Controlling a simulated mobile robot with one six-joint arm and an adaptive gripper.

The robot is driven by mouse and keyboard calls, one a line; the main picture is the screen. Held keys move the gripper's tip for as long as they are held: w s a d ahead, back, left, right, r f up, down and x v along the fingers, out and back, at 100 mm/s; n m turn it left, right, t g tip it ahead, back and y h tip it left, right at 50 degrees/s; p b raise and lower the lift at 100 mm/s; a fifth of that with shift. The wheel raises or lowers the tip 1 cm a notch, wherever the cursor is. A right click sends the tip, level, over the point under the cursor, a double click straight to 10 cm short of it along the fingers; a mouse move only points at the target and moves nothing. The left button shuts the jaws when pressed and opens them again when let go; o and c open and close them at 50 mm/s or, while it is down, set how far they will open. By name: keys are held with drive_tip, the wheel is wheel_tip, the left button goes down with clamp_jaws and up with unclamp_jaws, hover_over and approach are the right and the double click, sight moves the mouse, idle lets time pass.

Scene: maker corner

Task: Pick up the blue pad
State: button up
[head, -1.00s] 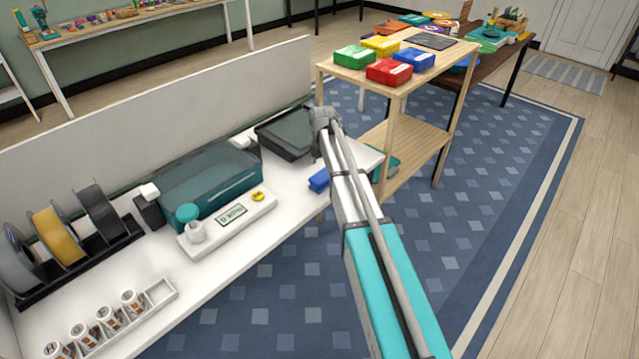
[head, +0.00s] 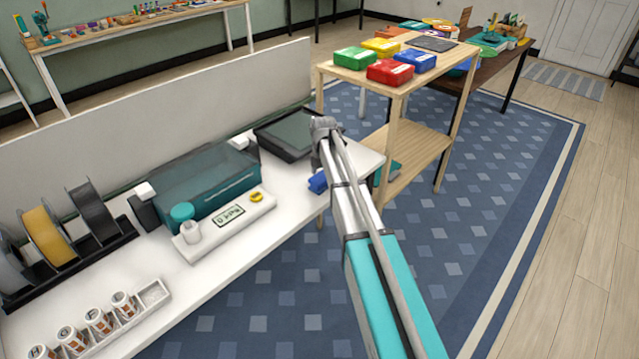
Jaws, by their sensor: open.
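A small blue thing (head: 317,183), which looks like the blue pad, lies at the right front edge of the white bench (head: 262,236). My arm covers its right side, so its full shape is hidden. My arm reaches up from the bottom right, and its grey joint is above and just right of the blue thing. My gripper does not show; the arm hides whatever is beyond that joint.
A dark tray (head: 290,134) sits behind the blue thing. A teal clear-lidded box (head: 208,186) and a white scale-like device (head: 225,222) stand to the left. A wooden shelf (head: 397,90) with coloured boxes is close on the right. Open carpet lies in front.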

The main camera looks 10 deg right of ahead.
drive_tip(key=c, duration=1)
drive_tip(key=shift+r, duration=0.2)
drive_tip(key=shift+c, duration=0.2)
wheel_tip(320, 180, up, 2)
drive_tip(key=shift+r+p, duration=0.1)
drive_tip(key=shift+p, duration=1.1)
drive_tip(key=s+d+r+p, duration=0.2)
drive_tip(key=s+r+p, duration=0.8)
drive_tip(key=s, duration=0.4)
drive_tip(key=shift+r+p, duration=0.25)
drive_tip(key=shift+p, duration=0.05)
